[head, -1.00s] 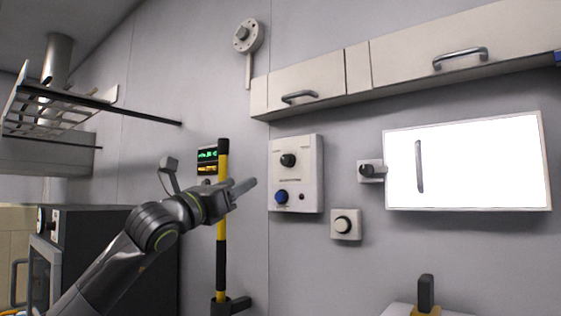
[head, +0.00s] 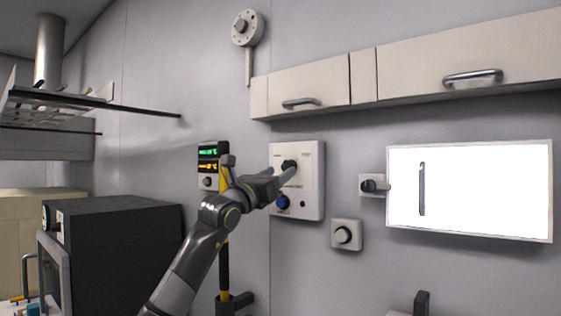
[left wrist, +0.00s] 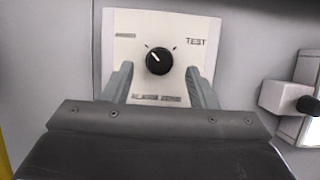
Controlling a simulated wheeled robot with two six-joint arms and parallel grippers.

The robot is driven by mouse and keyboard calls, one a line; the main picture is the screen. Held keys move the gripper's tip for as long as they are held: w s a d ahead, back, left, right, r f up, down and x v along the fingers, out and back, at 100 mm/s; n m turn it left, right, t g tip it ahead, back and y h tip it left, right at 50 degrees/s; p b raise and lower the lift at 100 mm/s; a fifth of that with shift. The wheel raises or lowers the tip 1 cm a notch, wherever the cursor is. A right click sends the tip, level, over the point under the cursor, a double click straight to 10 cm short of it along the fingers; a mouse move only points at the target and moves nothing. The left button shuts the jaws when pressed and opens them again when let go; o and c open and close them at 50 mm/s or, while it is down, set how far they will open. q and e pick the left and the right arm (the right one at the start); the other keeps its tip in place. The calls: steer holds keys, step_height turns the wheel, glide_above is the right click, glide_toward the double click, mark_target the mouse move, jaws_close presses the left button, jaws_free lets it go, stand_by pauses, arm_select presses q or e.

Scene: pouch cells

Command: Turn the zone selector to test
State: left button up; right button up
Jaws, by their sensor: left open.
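The zone selector is a black round knob (left wrist: 159,60) on a white wall panel (left wrist: 120,22) in the left wrist view. Its white pointer mark aims up and left, away from the word TEST at the panel's upper right. In the head view the knob (head: 289,166) shows on the panel (head: 312,150), above a blue knob (head: 283,202). My left gripper (left wrist: 160,80) is open, its two fingers pointing at the panel on either side of the knob's lower part, apart from it. In the head view the left gripper (head: 285,178) is in front of the panel. My right gripper is not in view.
Another box with a dark lever (head: 368,186) sits beside the bright screen (head: 480,190). Cabinets (head: 310,85) hang above. A black cabinet (head: 115,240) stands at left.

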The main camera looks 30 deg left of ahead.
arm_select(q)
steer(key=shift+p+x, duration=0.35)
steer(key=shift+x, duration=0.55)
steer(key=c, duration=0.9)
steer(key=shift+c, duration=0.3)
